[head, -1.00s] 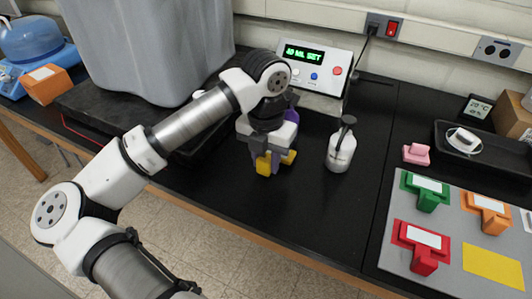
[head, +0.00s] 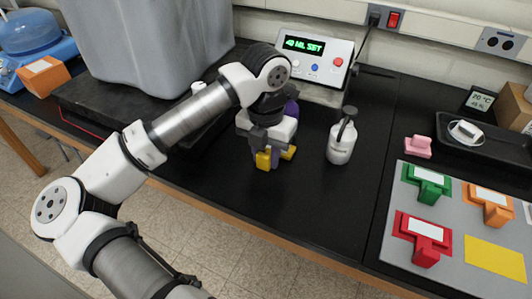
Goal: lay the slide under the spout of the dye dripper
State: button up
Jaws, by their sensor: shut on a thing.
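My gripper (head: 268,148) points down over the black bench, left of the white bottle. A white control box (head: 325,68) with a green "ML SET" display stands behind my gripper.
A white bottle with a dark top (head: 341,143) stands close right of my gripper. A grey mat (head: 455,215) at right bears green, orange and red blocks and a bare yellow patch. A big grey container (head: 150,45) stands at left. Bench front is clear.

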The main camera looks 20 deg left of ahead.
jog(key=shift+f, duration=0.25)
jog(key=o, duration=1.1)
